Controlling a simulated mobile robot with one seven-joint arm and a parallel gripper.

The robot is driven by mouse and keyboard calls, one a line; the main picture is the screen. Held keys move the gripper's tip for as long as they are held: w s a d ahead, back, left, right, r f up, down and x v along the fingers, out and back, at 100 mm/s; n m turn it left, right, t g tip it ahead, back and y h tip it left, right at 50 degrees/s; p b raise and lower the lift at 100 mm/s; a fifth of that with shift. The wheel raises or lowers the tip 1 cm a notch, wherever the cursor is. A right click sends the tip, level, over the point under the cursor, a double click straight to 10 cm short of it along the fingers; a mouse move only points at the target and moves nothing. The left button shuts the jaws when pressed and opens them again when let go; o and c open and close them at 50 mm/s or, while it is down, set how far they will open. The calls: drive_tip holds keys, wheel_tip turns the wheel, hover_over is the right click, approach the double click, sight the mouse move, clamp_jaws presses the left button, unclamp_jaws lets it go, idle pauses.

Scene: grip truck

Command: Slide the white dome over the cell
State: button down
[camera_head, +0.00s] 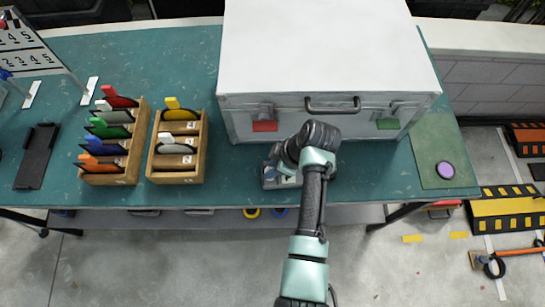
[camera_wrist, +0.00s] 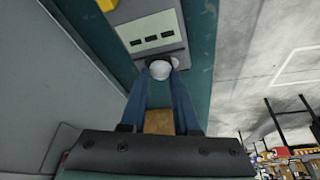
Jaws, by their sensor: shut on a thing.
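A small white dome (camera_wrist: 160,69) sits between the fingertips of my gripper (camera_wrist: 161,74) in the wrist view, and the gripper is shut on it. The dome is at the near edge of a grey panel (camera_wrist: 172,25) with several small dark slots. A round pale shape lies on the panel beside the dome; I cannot tell whether this is the cell. In the head view, a grey device (camera_head: 270,180) on the teal table is partly covered by my arm. The dome and the fingertips are hidden there.
A large white case (camera_head: 320,45) stands just behind my gripper. Wooden racks (camera_head: 112,178) with coloured discs stand to the left, beside a black tray (camera_head: 36,155). A purple disc (camera_head: 445,170) lies on a green mat (camera_head: 432,135) at the right. The teal table's front edge is close.

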drive_tip(key=shift+s, duration=0.9)
drive_tip(key=c, duration=0.6)
unclamp_jaws()
drive_tip(key=shift+c, duration=0.2)
drive_tip(key=b+v, duration=0.1)
drive_tip(key=v, duration=1.2)
drive_tip(key=shift+w, duration=0.1)
